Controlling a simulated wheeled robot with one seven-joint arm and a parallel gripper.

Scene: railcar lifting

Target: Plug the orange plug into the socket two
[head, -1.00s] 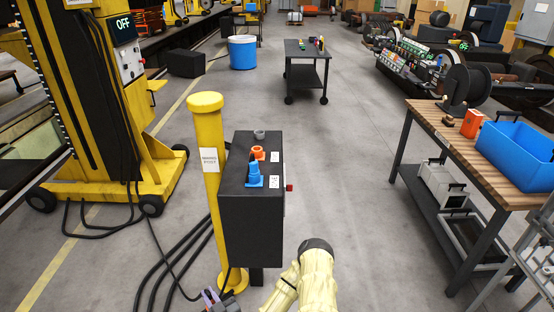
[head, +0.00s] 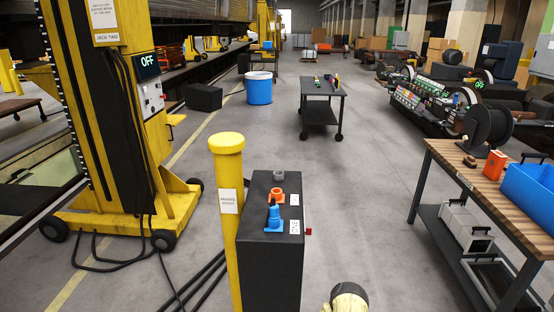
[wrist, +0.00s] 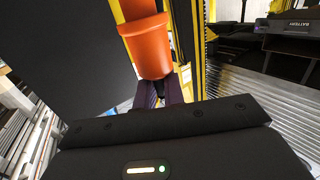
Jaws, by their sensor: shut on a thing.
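The orange plug (wrist: 148,45) shows large in the wrist view, a smooth orange cylinder held in the dark jaws of my gripper (wrist: 165,92), with a short black part below it. My gripper is shut on it; the fingertips are mostly hidden.
A yellow bollard (head: 227,185) stands close left of the box. A yellow jack (head: 120,120) with trailing cables is farther left. A wooden workbench (head: 455,160) with a blue bin (head: 530,192) is at the right. Floor between box and bench is clear.

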